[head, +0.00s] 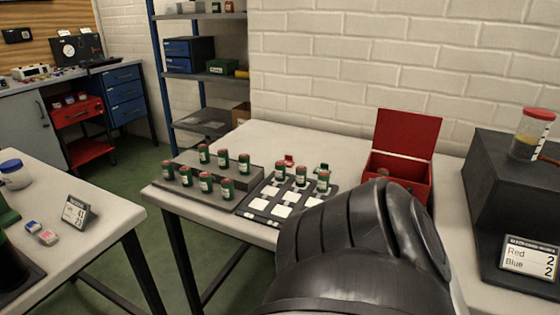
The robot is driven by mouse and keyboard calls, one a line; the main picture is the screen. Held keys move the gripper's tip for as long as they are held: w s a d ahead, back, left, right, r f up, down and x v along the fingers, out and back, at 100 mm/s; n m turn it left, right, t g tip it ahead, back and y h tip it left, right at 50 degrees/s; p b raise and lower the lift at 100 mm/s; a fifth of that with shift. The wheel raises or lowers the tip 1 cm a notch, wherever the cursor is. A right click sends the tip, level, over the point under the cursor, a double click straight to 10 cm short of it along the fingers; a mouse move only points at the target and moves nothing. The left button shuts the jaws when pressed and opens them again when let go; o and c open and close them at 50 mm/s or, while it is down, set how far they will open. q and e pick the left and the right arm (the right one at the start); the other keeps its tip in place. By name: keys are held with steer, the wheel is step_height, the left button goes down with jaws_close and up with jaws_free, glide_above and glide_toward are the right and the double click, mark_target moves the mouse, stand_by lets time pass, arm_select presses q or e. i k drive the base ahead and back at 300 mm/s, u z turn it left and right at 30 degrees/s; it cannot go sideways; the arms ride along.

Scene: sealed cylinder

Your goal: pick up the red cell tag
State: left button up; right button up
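A small red piece (289,160), which looks like the red cell tag, sits on the white table (262,136) behind the dark tray. A small pink-red block (47,237) lies beside a blue-topped one (33,227) on the left table; I cannot tell whether these are tags. A large black part of my own arm fills the lower middle and hides the table's front right. Neither gripper shows.
Several green, red-topped cells stand on a grey stepped rack (232,203) and along the back of a dark tray with white squares (252,215). An open red box (400,172) stands right. A dark block (487,182) bears a clear cylinder (531,135) and a "Red 2, Blue 2" card (528,258).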

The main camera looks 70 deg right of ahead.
mark_target(288, 159)
steer(key=k, duration=0.8)
steer(key=z, duration=0.7)
